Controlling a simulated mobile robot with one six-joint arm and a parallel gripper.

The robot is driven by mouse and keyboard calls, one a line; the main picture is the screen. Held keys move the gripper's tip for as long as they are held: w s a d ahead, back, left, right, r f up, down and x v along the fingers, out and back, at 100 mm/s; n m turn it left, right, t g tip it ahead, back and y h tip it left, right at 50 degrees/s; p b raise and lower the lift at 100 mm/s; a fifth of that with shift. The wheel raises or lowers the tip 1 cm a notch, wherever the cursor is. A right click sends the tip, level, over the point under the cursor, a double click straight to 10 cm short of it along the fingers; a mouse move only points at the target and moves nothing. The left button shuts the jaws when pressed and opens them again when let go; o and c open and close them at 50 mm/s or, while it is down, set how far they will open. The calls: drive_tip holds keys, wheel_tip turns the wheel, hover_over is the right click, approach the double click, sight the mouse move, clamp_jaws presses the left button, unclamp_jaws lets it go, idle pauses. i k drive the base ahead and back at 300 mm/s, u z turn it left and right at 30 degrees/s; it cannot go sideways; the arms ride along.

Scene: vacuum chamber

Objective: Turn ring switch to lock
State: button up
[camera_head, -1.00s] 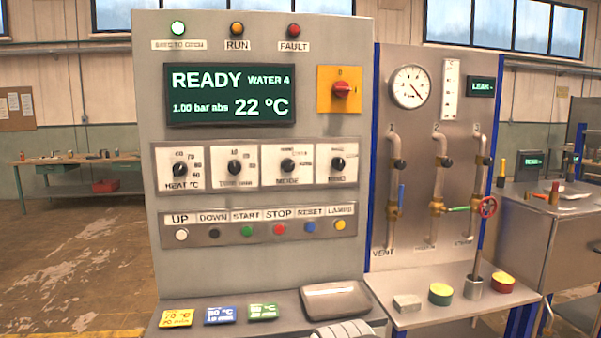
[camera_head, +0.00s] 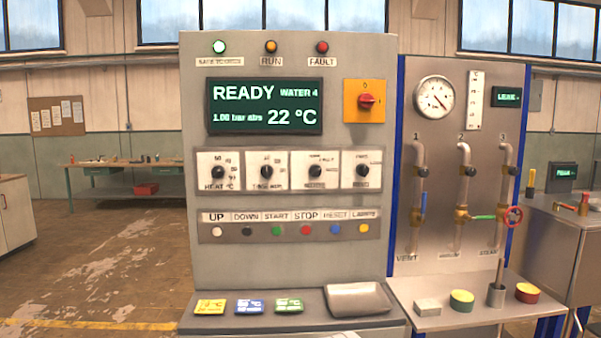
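The ring switch (camera_head: 362,171) is the rightmost black rotary knob in the row of four on the grey control panel (camera_head: 290,256). It sits on a white plate (camera_head: 374,157) with a label below that seems to read RING. Small position words are printed above the knob, too blurred to read surely. Its pointer direction is too small to tell. Nothing covers the switch. My gripper is not in view.
Other knobs, such as the mode knob (camera_head: 315,171), sit close to its left. A red rotary switch (camera_head: 366,101) is above and a button row (camera_head: 290,230) below. A shelf with cards (camera_head: 249,306) and a grey pad (camera_head: 358,298) juts out underneath. Pipes and valves (camera_head: 463,215) stand at right.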

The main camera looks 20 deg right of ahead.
sight(362, 170)
drive_tip(key=z, duration=0.05)
drive_tip(key=i, duration=0.85)
drive_tip(key=u, duration=0.05)
